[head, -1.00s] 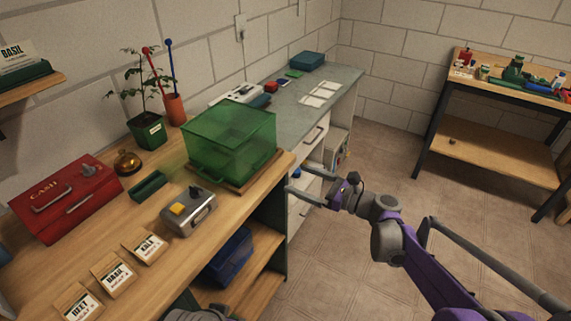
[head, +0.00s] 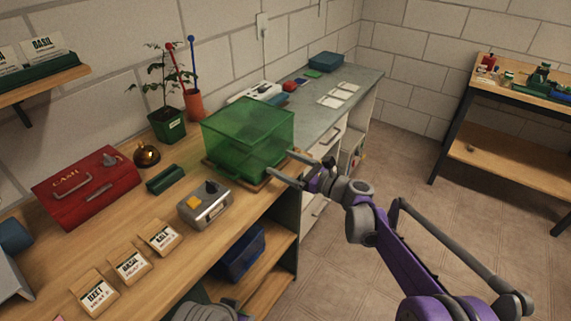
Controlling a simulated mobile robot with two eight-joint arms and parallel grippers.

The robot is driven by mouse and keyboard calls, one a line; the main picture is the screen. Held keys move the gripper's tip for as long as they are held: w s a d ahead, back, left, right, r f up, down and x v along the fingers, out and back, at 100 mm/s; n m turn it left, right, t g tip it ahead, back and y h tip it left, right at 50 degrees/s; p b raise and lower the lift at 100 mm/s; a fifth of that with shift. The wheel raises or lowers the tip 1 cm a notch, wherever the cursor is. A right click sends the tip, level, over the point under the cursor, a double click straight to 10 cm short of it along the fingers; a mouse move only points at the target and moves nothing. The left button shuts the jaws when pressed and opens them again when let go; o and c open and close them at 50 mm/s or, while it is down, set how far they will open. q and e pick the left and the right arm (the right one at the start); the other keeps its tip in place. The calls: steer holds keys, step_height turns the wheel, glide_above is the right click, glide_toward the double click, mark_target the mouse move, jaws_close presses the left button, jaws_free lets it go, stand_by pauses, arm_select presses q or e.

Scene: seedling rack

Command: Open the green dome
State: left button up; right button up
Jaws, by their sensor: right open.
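The green dome (head: 243,136) is a see-through green box on a wooden base (head: 262,182), at the back of the wooden bench. It is down on its base. My right gripper (head: 280,162) is open and empty, its fingers pointing left at the dome's front right lower corner. In this view one finger overlaps that corner; I cannot tell whether it touches. Of my left arm, a grey part (head: 205,311) shows at the bottom edge; its gripper fingers are not in view.
A red cash box (head: 87,188), brass bell (head: 147,155), green holder (head: 166,179) and potted plant (head: 167,125) are to the left. The grey counter (head: 335,118) behind is partly free.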

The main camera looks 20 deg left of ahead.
jaws_close()
stand_by(0.4)
steer(key=shift+r, duration=0.1)
